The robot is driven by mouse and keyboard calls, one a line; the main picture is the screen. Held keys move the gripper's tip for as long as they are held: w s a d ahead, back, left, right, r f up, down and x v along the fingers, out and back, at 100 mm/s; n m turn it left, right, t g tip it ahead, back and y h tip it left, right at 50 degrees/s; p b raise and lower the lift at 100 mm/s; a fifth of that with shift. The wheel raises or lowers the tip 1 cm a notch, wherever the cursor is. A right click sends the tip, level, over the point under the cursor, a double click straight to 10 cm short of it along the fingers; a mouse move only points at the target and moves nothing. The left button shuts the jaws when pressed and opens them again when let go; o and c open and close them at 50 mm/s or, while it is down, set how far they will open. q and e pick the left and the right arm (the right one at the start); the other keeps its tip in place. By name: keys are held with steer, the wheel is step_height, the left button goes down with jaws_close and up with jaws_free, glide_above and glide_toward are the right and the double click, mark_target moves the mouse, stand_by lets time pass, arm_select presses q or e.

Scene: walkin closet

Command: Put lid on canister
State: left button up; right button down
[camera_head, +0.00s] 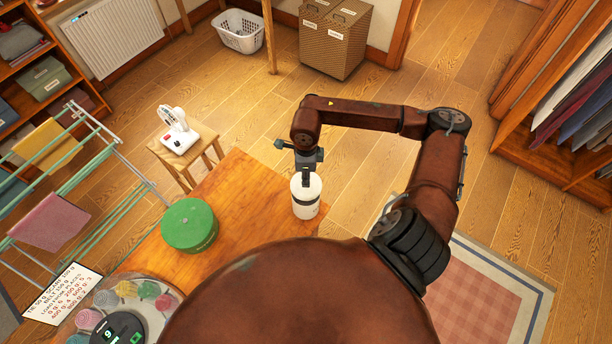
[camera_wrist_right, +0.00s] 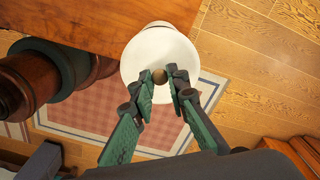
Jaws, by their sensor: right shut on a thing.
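A white round lid (camera_wrist_right: 147,52) with a small brown knob fills the upper middle of the right wrist view. My right gripper (camera_wrist_right: 161,79) is shut on the knob, one finger on each side. In the head view the gripper (camera_head: 306,180) points down over a white canister (camera_head: 305,208) with a dark band, near the right edge of the wooden table. The lid's white appears at the top of that cylinder. I cannot tell whether the lid rests on the canister's rim or is just above it. My left gripper is not in view.
A green round box (camera_head: 190,224) stands on the wooden table (camera_head: 250,190), left of the canister. A scale (camera_head: 118,330) with coloured rolls lies at the front left. A stool (camera_head: 187,155) holds a white device. A drying rack (camera_head: 100,190) stands left.

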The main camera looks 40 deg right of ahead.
steer(key=shift+f+b, duration=0.55)
steer(key=shift+f, duration=1)
step_height(320, 180, down, 2)
steer(key=shift+f+b, duration=0.25)
steer(key=shift+b, duration=0.85)
steer(key=shift+a+b, duration=0.1)
steer(key=shift+b, duration=0.45)
steer(key=shift+f+b, duration=0.2)
steer(key=shift+b, duration=0.5)
stand_by(0.4)
stand_by(0.3)
steer(key=c, duration=1.8)
jaws_free()
steer(key=shift+o, duration=0.6)
